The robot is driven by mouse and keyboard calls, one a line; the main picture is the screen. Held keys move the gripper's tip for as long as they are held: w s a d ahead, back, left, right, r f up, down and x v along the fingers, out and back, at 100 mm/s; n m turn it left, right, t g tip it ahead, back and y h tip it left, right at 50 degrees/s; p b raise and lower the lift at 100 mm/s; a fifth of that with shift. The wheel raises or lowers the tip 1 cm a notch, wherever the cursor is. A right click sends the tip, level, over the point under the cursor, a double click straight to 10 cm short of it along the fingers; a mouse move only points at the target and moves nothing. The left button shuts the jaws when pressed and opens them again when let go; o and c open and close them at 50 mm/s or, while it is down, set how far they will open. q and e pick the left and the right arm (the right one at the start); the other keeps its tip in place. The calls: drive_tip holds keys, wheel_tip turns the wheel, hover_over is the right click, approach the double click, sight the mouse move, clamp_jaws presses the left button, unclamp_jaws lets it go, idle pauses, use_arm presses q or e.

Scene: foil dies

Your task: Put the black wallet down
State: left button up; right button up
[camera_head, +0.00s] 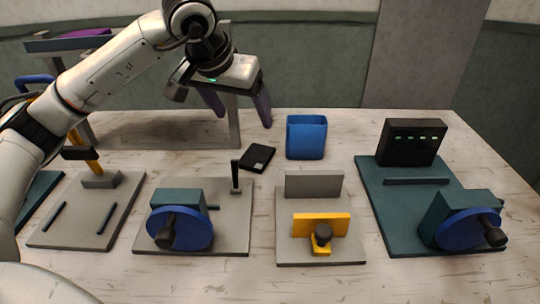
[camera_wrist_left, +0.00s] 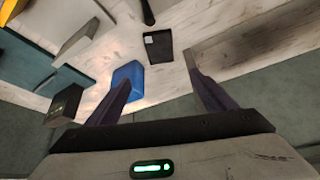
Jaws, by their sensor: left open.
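The black wallet (camera_head: 258,157) lies flat on the pale wooden table, left of the blue bin and behind the grey plates. It also shows in the left wrist view (camera_wrist_left: 158,47), with a small light patch at one corner. My left gripper (camera_head: 242,117) is open and empty, raised above the table behind the wallet. Its two purple-grey fingers stand wide apart in the left wrist view (camera_wrist_left: 165,85), and nothing is between them. The wallet is apart from both fingers. My right gripper is in neither view.
An open blue bin (camera_head: 306,139) stands right of the wallet. A grey plate with a blue wheel (camera_head: 180,228), a plate with a yellow block (camera_head: 321,224) and a green base with a black display box (camera_head: 411,142) stand nearby. A grey-framed rack (camera_head: 232,90) is behind.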

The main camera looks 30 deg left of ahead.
use_arm(q)
drive_tip(key=b, duration=0.5)
approach(256, 156)
drive_tip(key=shift+w+f, duration=0.15)
drive_tip(key=shift+f, duration=0.7)
drive_tip(key=shift+w+x, duration=0.25)
drive_tip(key=shift+x, duration=2.8)
drive_tip(key=shift+a+r, duration=0.1)
drive_tip(key=shift+r, duration=0.1)
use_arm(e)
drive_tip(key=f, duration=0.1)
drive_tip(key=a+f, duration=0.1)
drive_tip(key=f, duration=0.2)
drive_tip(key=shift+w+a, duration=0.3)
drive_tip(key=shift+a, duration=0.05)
use_arm(q)
drive_tip(key=shift+f, duration=0.1)
drive_tip(key=shift+c, duration=0.3)
